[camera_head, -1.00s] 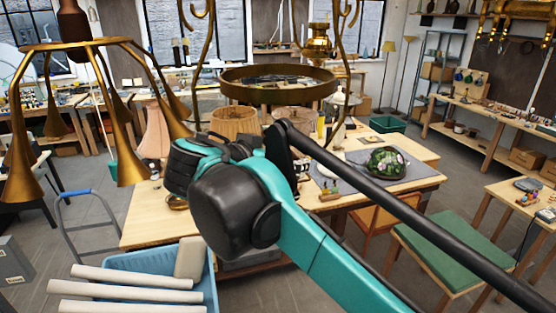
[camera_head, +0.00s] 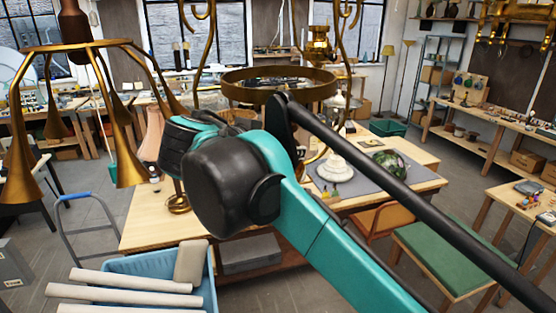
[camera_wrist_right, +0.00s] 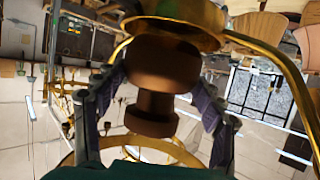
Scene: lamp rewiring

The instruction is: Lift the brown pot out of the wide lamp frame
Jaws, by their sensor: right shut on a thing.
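In the right wrist view, the brown pot (camera_wrist_right: 163,64) is a dark rounded body with a narrow neck and a flared rim. My right gripper (camera_wrist_right: 157,96) is shut on it, with a finger on each side. A brass cup (camera_wrist_right: 180,12) and curved brass arms are close to the pot; I cannot tell whether they touch it. In the head view, the brass lamp frame with a wide ring (camera_head: 280,88) hangs at the centre. My right arm hides its own gripper there. My left gripper is not in view.
A horned brass lamp (camera_head: 85,45) with a brown centre piece (camera_head: 73,22) hangs at left. Below are a worktable (camera_head: 135,225) with a grey mat, a green melon-like shade (camera_head: 390,164) and a white stacked piece (camera_head: 335,168). A blue crate (camera_head: 150,266) holds pale tubes.

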